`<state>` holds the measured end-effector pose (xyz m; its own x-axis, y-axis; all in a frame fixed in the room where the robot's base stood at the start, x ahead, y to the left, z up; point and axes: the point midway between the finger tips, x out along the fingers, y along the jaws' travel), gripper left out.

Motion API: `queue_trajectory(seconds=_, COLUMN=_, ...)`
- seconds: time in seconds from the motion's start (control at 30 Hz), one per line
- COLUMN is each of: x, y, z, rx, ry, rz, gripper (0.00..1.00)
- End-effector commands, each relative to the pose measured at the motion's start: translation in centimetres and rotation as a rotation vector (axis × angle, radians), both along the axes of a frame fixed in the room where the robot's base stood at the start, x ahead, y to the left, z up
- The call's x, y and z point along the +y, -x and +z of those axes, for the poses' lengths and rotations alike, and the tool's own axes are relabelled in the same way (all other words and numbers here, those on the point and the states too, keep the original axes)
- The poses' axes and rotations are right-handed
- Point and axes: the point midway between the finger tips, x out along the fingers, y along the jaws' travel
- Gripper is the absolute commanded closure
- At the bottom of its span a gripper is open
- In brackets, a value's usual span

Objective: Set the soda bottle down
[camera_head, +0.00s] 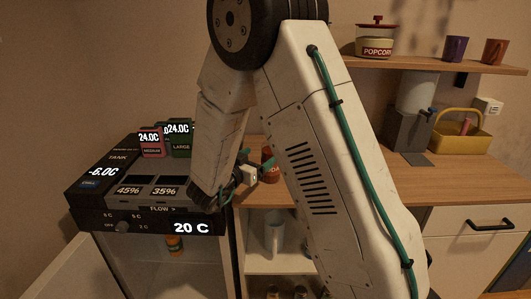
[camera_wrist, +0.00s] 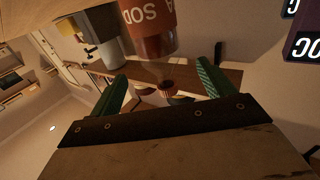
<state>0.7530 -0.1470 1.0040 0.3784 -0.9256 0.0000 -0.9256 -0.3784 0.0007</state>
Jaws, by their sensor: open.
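The soda bottle (camera_head: 271,176) stands on the wooden counter, partly hidden behind my arm in the head view. In the wrist view the brown bottle (camera_wrist: 150,38) with its red label shows upside down in the picture, its ribbed cap (camera_wrist: 167,87) towards my gripper. My gripper (camera_wrist: 161,70) is open, with one green finger on each side of the bottle's neck and a gap to both. In the head view my gripper (camera_head: 257,170) is beside the bottle, its fingertips partly hidden. The bottle's base is hidden in both views.
A drink machine (camera_head: 90,185) with lit displays stands left of the bottle. A grey dispenser (camera_head: 405,128) and a yellow basket (camera_head: 458,143) stand at the back right. A shelf (camera_head: 420,66) holds a popcorn pot (camera_head: 376,42) and cups. The counter (camera_head: 450,183) is clear at right.

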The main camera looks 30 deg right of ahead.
Motion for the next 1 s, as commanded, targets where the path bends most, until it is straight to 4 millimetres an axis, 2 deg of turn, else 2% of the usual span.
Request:
queue_trajectory(seconds=0.03, x=1.2, y=0.4, z=0.0, rx=0.001, ry=0.000, rz=0.005, gripper=0.19)
queue_trajectory(seconds=0.2, x=3.9, y=1.5, z=0.0, rx=0.000, ry=0.000, rz=0.003, gripper=0.19)
queue_trajectory(seconds=0.4, x=5.3, y=2.0, z=0.1, rx=-0.003, ry=-0.013, rz=0.013, gripper=0.19)
queue_trajectory(seconds=0.47, x=5.5, y=1.5, z=0.4, rx=-0.013, ry=-0.048, rz=0.045, gripper=0.19)
queue_trajectory(seconds=0.57, x=5.9, y=-0.3, z=1.4, rx=-0.037, ry=-0.166, rz=0.167, gripper=0.19)
queue_trajectory(seconds=0.7, x=8.6, y=-2.9, z=4.1, rx=-0.042, ry=-0.397, rz=0.457, gripper=0.19)
queue_trajectory(seconds=0.77, x=10.3, y=-3.2, z=5.4, rx=-0.017, ry=-0.488, rz=0.591, gripper=0.19)
queue_trajectory(seconds=0.87, x=13.4, y=-2.1, z=7.6, rx=0.062, ry=-0.611, rz=0.798, gripper=0.19)
queue_trajectory(seconds=0.97, x=16.1, y=0.8, z=9.2, rx=0.187, ry=-0.702, rz=0.975, gripper=0.19)
queue_trajectory(seconds=1.0, x=17.0, y=2.4, z=9.8, rx=0.248, ry=-0.728, rz=1.036, gripper=0.19)
